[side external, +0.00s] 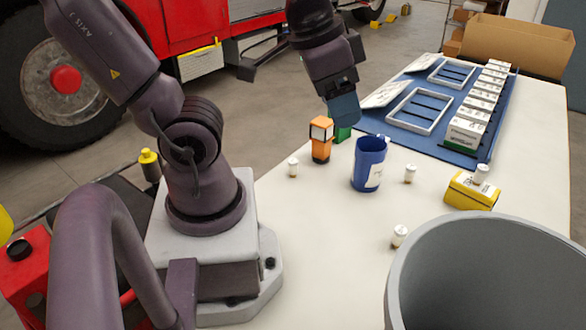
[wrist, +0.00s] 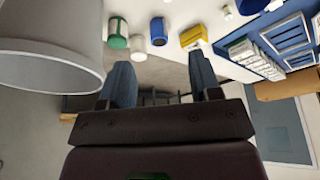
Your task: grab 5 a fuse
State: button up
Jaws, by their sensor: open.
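Several small white cylinders with pale caps, which may be the fuses, stand on the white table. Another (side external: 481,175) is at the yellow box. No rating is readable. My gripper (side external: 344,112) has blue fingers and hangs above the far table edge, by a green item (side external: 343,133) partly hidden behind the orange item (side external: 321,139). In the wrist view my gripper (wrist: 160,82) is open, with nothing between its fingers.
The blue cup (side external: 368,164) and yellow box (side external: 471,192) stand mid-table. The large grey bin (side external: 480,235) fills the front right. A blue mat (side external: 460,150) holds white trays and a row of labelled boxes. A cardboard box (side external: 520,45) is behind.

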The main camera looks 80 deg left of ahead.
notch_tip(320, 180, down, 6)
jog(key=a+g+y, duration=0.1)
jog(key=g, duration=0.3)
jog(key=m+y, duration=1.2)
jog(key=m, duration=0.7)
send_near(293, 166)
jog(key=shift+s+d+r, duration=0.15)
jog(key=shift+d+r, duration=0.1)
jog(key=shift+d, duration=0.4)
jog(key=shift+a+n+t+y, duration=0.3)
jog(key=x, duration=1.2)
jog(key=shift+f, duration=0.4)
jog(key=c, duration=1)
